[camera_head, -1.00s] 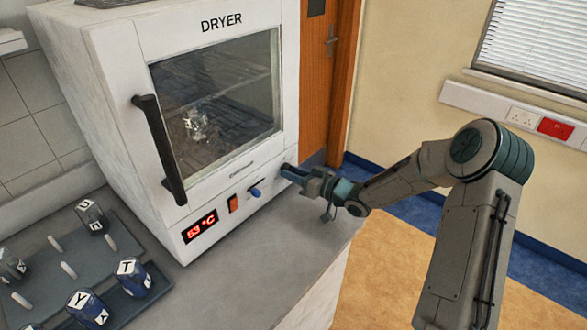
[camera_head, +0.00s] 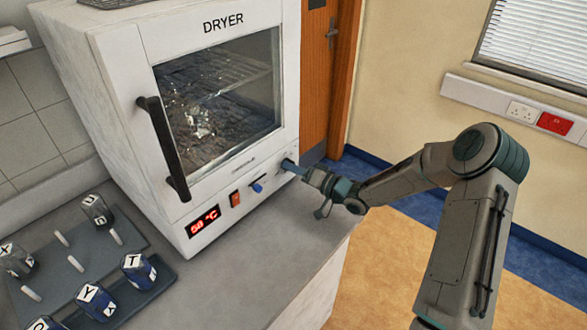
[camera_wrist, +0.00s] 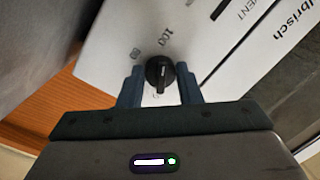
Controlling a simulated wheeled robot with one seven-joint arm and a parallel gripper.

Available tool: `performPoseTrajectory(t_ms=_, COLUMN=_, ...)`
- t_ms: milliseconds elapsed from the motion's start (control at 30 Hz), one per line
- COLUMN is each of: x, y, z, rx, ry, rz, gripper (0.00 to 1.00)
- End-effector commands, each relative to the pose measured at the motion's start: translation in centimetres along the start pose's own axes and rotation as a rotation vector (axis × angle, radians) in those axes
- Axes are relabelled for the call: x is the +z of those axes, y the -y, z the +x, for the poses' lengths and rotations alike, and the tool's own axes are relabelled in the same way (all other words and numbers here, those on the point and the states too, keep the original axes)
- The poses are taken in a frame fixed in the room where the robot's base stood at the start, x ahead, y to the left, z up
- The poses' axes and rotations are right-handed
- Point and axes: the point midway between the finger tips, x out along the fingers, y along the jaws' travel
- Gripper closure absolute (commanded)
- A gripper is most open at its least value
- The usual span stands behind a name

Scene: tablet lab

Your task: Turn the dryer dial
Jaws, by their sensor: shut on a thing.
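The white dryer (camera_head: 185,215) stands on the counter with its glass door shut. Its dial (camera_wrist: 160,72) is a round black knob with a raised grip bar, on the white panel by the printed "100". My gripper (camera_head: 289,166) reaches the right end of the dryer's lower panel. In the wrist view its two blue fingers stand on either side of the dial, shut on it. In the head view the fingers largely cover the dial. The red display (camera_head: 204,221) is lit and reads about 50 °C; the last digit is not sharp.
The black door handle (camera_head: 165,150) stands out from the door. Counter (camera_head: 290,235) before the dryer is clear.

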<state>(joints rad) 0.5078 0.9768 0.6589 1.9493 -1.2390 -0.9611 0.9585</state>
Motion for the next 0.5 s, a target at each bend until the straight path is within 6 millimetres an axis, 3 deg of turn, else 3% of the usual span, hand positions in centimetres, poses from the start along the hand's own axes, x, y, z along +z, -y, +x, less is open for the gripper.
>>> performPoseTrajectory(t_ms=367, x=-0.46, y=0.0, z=-0.03, rx=0.0, ry=-0.009, rz=0.0, gripper=0.92)
performPoseTrajectory(t_ms=400, x=-0.45, y=0.01, z=-0.03, rx=0.0, ry=-0.009, rz=0.0, gripper=0.58)
performPoseTrajectory(t_ms=433, x=-0.42, y=0.01, z=-0.02, rx=0.0, ry=-0.008, rz=0.0, gripper=0.49)
performPoseTrajectory(t_ms=500, x=-0.31, y=0.03, z=0.01, rx=-0.001, ry=-0.006, rz=0.001, gripper=0.47)
